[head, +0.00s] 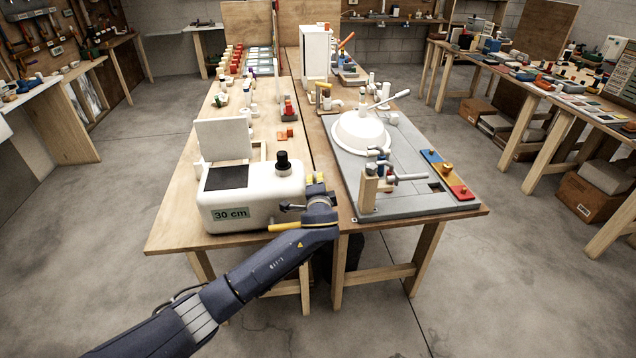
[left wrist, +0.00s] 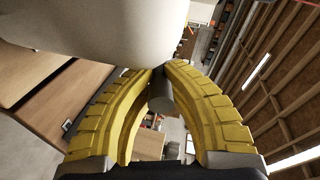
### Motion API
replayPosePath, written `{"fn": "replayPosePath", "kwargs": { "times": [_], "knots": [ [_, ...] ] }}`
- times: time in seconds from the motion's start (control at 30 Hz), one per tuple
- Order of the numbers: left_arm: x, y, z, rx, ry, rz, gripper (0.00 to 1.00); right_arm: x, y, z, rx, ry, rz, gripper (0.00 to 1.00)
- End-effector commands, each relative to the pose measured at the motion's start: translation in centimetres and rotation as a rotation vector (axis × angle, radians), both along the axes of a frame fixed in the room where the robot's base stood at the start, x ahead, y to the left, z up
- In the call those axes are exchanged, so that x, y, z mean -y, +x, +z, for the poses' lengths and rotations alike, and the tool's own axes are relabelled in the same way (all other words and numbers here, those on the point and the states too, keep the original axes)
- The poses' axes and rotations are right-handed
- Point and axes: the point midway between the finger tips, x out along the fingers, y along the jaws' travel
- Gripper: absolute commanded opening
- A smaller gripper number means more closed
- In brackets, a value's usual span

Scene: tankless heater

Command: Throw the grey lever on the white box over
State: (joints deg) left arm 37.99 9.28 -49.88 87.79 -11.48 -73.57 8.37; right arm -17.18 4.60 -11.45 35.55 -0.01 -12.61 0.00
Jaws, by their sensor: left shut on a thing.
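The white box (head: 250,196) stands at the near end of the left wooden table, with a dark panel on top, a black knob and a "30 cm" label. The grey lever (head: 291,207) sticks out at its right side. My left gripper (head: 303,205) is at that side, its yellow fingers around the lever. In the left wrist view the fingers (left wrist: 160,74) curve together on the grey lever (left wrist: 160,97), close under the white box (left wrist: 105,30). The lever's far part is partly hidden by the fingers. My right gripper is not in view.
A grey board (head: 420,180) with a white dome (head: 360,134), metal taps and coloured plates lies on the right table. A white panel (head: 223,139) stands behind the box. Small blocks stand farther back. The left table's near left corner is clear.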

Motion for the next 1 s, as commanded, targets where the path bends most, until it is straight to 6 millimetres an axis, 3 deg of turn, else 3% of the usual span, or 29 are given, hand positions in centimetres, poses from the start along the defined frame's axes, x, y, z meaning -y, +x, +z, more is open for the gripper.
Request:
{"fn": "replayPosePath", "kwargs": {
  "times": [0.73,0.77,1.0],
  "knots": [
    [0.58,-0.22,-0.53,0.111,0.019,-0.009,0.00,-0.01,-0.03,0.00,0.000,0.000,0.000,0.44],
    [0.59,-0.23,-0.52,0.111,0.019,-0.009,0.11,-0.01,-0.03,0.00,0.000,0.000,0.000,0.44],
    [0.39,-0.18,-0.54,0.111,0.022,-0.005,0.39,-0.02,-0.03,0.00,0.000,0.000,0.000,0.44]
  ]
}}
